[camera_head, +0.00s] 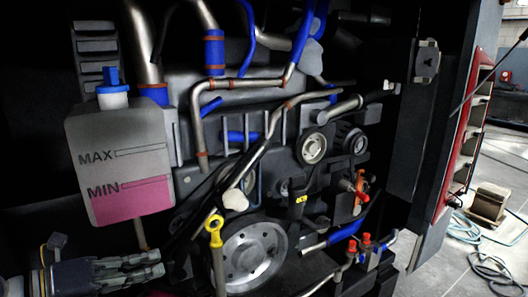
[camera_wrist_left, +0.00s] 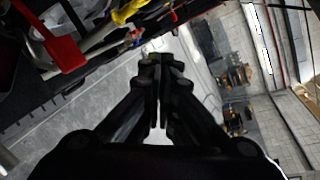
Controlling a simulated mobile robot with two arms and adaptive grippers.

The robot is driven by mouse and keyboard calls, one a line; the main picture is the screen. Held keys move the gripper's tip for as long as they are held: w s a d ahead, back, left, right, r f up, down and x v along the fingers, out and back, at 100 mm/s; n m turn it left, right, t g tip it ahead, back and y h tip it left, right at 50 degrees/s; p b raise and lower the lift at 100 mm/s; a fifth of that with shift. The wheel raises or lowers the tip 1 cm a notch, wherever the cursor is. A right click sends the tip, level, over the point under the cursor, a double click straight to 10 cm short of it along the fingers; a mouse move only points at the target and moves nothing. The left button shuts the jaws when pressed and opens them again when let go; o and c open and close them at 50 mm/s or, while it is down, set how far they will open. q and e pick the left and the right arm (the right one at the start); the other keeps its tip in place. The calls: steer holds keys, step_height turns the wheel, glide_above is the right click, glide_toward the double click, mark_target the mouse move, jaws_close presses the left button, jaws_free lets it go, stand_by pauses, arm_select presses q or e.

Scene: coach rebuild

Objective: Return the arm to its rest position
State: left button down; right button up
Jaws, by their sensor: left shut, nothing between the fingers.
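My left gripper (camera_head: 158,266) comes in at the lower left of the head view, below the coolant tank. Its fingers are together and point to the right, with nothing between them. In the left wrist view the left gripper (camera_wrist_left: 163,62) shows from behind, with its dark fingers closed and empty. Bare grey floor (camera_wrist_left: 90,110) and parts of the engine bay lie beyond the fingertips there. My right gripper is not in view.
A coolant tank (camera_head: 122,150) with pink fluid and a blue-white cap (camera_head: 112,92) hangs above the gripper. A yellow dipstick handle (camera_head: 214,231) and a large pulley (camera_head: 250,255) are to its right. A brown box (camera_head: 488,203) and hoses lie on the floor at right.

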arm_select(q)
steer(key=w+a+f+n+t+y, duration=0.2)
steer(key=a+f+n+t+y, duration=0.4)
steer(key=a+n, duration=0.6)
steer(key=s+a+f+n+g+y, duration=0.1)
steer(key=s+f+n+y, duration=0.25)
steer(key=f+n, duration=0.35)
steer(key=s+a+f+n+g+y, duration=0.1)
steer(key=s+f+n+g+y, duration=0.15)
steer(key=f+n+y, duration=0.35)
steer(key=s+d+f+n+g+h, duration=0.2)
steer(key=s+d+f+n+g, duration=0.25)
steer(key=s+d+f, duration=0.35)
steer(key=s+d+f+n+g+h, duration=0.35)
steer(key=s+d+f+g, duration=0.2)
steer(key=s+d, duration=0.35)
step_height(320, 180, down, 24)
steer(key=s+a+y, duration=0.1)
steer(key=s+a, duration=0.1)
steer(key=s+a+f+g, duration=0.1)
steer(key=s+a+f, duration=0.2)
steer(key=s+f, duration=1.4)
steer(key=shift+s+f+m, duration=0.3)
steer(key=shift+f, duration=0.45)
